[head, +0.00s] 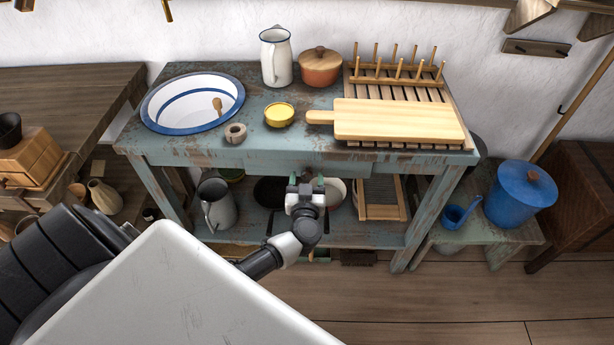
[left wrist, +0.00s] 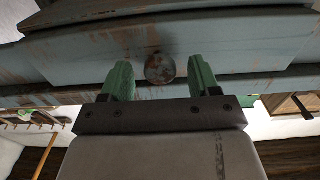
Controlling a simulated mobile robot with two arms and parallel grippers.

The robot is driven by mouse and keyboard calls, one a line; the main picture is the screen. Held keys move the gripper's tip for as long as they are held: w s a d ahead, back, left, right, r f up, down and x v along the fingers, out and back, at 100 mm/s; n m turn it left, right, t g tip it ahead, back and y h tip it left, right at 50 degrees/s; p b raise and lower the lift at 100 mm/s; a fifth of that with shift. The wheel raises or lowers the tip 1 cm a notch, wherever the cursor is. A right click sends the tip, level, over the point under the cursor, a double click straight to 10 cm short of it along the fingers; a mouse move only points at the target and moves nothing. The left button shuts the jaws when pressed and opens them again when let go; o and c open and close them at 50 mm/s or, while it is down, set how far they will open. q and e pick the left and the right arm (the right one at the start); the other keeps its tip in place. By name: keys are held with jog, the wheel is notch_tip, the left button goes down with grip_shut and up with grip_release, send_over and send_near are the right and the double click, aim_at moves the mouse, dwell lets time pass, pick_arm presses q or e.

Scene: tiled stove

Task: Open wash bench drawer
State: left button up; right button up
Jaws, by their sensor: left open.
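The wash bench (head: 262,88) is a worn blue-green wooden table against the wall. Its drawer front (left wrist: 240,45) fills the upper part of the left wrist view and looks shut. A small round worn knob (left wrist: 160,69) sits at the middle of the drawer front. My left gripper (head: 305,179) is at the bench's front, below the top edge. Its green fingers are open, one on each side of the knob, with a gap showing on both sides. In the head view the gripper hides the knob. My right gripper is not in view.
On the bench stand an enamel basin (head: 168,116), a white jug (head: 276,58), an orange pot (head: 320,69), a yellow bowl (head: 279,115) and a cutting board (head: 400,120). A grey pitcher (head: 219,209) is on the lower shelf. Floor in front at right is clear.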

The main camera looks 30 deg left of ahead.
pick_arm(q)
jog(key=shift+x, duration=0.85)
jog(key=shift+c, duration=0.3)
grip_shut()
jog(key=shift+s+d, duration=0.1)
